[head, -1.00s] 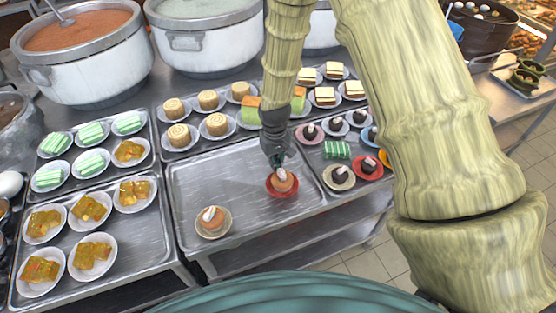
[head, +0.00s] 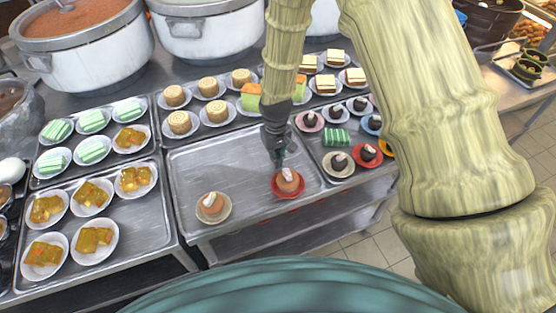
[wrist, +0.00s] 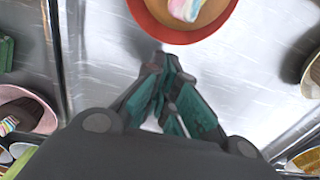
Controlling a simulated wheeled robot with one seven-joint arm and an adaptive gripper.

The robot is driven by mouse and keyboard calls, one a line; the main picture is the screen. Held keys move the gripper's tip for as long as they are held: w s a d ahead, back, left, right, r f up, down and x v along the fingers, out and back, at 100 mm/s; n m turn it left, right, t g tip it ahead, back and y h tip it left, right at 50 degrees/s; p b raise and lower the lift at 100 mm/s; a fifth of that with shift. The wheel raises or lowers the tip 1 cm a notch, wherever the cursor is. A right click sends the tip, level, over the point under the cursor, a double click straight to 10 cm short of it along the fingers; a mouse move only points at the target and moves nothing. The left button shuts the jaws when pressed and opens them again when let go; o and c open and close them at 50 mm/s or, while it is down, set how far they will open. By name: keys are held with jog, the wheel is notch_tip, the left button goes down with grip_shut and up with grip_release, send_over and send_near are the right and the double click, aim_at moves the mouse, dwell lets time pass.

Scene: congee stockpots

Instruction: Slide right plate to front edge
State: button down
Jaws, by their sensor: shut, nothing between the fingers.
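The right plate (head: 289,196) is red and carries a small orange-brown cake with a pale striped topping. It lies flat at the front rim of the middle tray (head: 240,160). My gripper (head: 279,161) is shut and empty, low over the tray just behind the red plate. In the wrist view the red plate (wrist: 180,37) is at the top, and my shut fingertips (wrist: 172,58) are close to its rim; I cannot tell whether they touch. A beige plate (head: 227,212) with a similar cake sits at the left front of the same tray.
Trays with green-striped, yellow and dark cakes flank the middle tray. Plates with rolled cakes (head: 180,121) stand behind it, and large stockpots (head: 205,40) stand at the back. The middle tray is bare behind the two plates.

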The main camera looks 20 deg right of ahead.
jog(key=w, duration=0.2)
jog(key=shift+w+a+f, duration=0.1)
jog(key=shift+w+a, duration=0.05)
jog(key=shift+w, duration=0.15)
jog(key=r, duration=0.1)
jog(key=r+b, duration=0.1)
jog(key=r, duration=0.2)
jog(key=shift+s, duration=0.3)
jog(key=shift+w+r+b, duration=0.1)
jog(key=shift+r+b, duration=0.2)
jog(key=shift+b, duration=0.05)
jog(key=shift+r+b, duration=0.6)
jog(key=shift+r, duration=2.1)
